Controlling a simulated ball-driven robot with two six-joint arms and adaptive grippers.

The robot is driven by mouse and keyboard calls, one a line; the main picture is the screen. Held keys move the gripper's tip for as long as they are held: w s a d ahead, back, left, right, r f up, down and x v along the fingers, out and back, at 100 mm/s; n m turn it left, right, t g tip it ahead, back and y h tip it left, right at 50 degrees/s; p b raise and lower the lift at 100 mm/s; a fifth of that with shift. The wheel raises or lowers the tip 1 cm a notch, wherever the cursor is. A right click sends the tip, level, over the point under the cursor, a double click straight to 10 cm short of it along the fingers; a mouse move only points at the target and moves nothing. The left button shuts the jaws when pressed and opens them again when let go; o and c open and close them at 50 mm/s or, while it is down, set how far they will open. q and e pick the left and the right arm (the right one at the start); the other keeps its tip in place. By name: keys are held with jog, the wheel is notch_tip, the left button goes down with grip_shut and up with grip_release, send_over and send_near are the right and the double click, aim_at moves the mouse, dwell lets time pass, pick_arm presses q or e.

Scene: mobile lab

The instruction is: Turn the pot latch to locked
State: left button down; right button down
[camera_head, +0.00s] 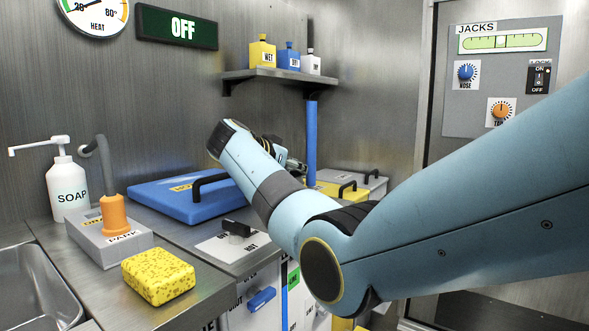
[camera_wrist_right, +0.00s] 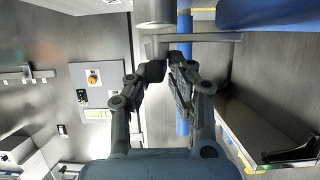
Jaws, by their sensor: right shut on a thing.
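My right arm reaches across the head view, and its gripper (camera_head: 292,163) is mostly hidden behind its own wrist, beside the blue lid (camera_head: 170,196). In the right wrist view the right gripper (camera_wrist_right: 168,58) is shut at a grey lever (camera_wrist_right: 210,38), which runs sideways from below a grey cylinder (camera_wrist_right: 155,12). This lever looks like the pot latch, but its lock marking is hidden. The blue lid also shows at the top right of the wrist view (camera_wrist_right: 270,14). My left gripper is not in view.
A blue post (camera_head: 311,140) stands just behind the right gripper, below a shelf (camera_head: 280,76) with small bottles. A black knob (camera_head: 238,229) sits in front of the lid.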

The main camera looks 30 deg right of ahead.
jog(key=shift+s+f, duration=0.15)
jog(key=shift+f, duration=0.2)
jog(key=c, duration=1.3)
grip_release()
jog(key=shift+s+d, duration=0.1)
jog(key=shift+c, duration=0.2)
jog(key=shift+o, duration=0.3)
jog(key=shift+r, duration=0.2)
jog(key=shift+r, duration=0.1)
jog(key=v, duration=1.2)
